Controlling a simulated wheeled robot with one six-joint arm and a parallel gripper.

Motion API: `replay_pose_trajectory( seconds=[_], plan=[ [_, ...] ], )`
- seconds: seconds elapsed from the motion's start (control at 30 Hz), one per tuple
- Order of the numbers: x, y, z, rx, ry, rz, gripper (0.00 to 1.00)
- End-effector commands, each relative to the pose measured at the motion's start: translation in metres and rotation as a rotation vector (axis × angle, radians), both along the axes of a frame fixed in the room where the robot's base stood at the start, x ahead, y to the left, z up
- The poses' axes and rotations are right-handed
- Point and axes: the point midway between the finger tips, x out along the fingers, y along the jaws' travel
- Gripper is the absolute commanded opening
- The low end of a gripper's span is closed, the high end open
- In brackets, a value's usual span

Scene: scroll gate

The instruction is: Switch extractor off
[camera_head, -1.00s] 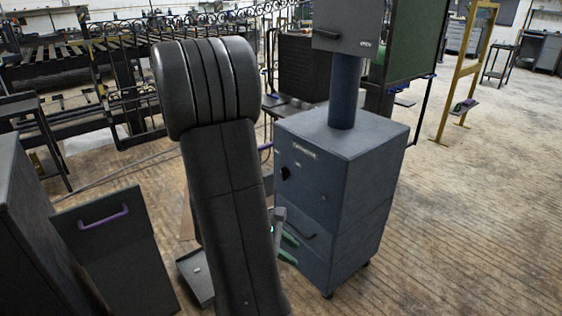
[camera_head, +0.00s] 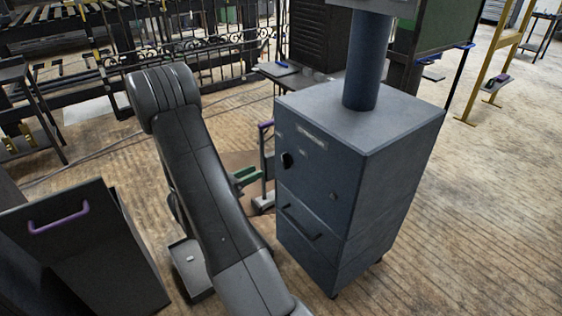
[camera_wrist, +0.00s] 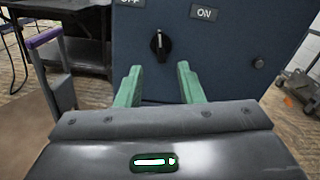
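The extractor is a blue-grey cabinet (camera_head: 350,150) with a thick pipe (camera_head: 368,60) rising from its top. A black rotary knob (camera_head: 287,160) sits on its left-hand face. In the wrist view, the knob (camera_wrist: 160,45) has a white mark at its top and points roughly upward, between an OFF label (camera_wrist: 130,2) and an ON label (camera_wrist: 204,13). My gripper (camera_wrist: 159,84) has two green fingers, spread apart with nothing between them. They point toward the panel below the knob. In the head view, my gripper (camera_head: 246,178) is just left of the cabinet, apart from the knob.
A drawer handle (camera_head: 300,222) sits low on the cabinet. A dark panel with a purple handle (camera_head: 58,218) stands at lower left. A purple-topped grey post (camera_wrist: 50,70) is left of my fingers. Open floor (camera_head: 490,220) lies right of the cabinet.

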Motion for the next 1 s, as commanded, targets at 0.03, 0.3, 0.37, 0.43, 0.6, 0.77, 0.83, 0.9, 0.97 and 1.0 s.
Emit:
replay_pose_trajectory(
  seconds=[0.03, 0.3, 0.37, 0.43, 0.6, 0.77, 0.83, 0.9, 0.97, 1.0],
  plan=[
    [0.005, -0.009, -0.002, 0.002, -0.001, -0.006, 0.34],
    [0.032, -0.046, -0.002, 0.002, -0.001, -0.007, 0.34],
    [0.038, -0.054, -0.002, 0.002, -0.002, -0.006, 0.34],
    [0.045, -0.063, -0.002, 0.003, -0.001, -0.006, 0.34],
    [0.056, -0.079, -0.001, 0.002, -0.001, -0.006, 0.34],
    [0.062, -0.087, -0.001, 0.002, 0.0, -0.004, 0.34],
    [0.063, -0.088, 0.0, 0.002, 0.001, -0.003, 0.34],
    [0.063, -0.088, 0.0, 0.001, 0.001, -0.002, 0.34],
    [0.063, -0.088, 0.0, 0.001, 0.001, -0.002, 0.34],
    [0.063, -0.088, 0.0, 0.001, 0.001, -0.001, 0.34]
  ],
)
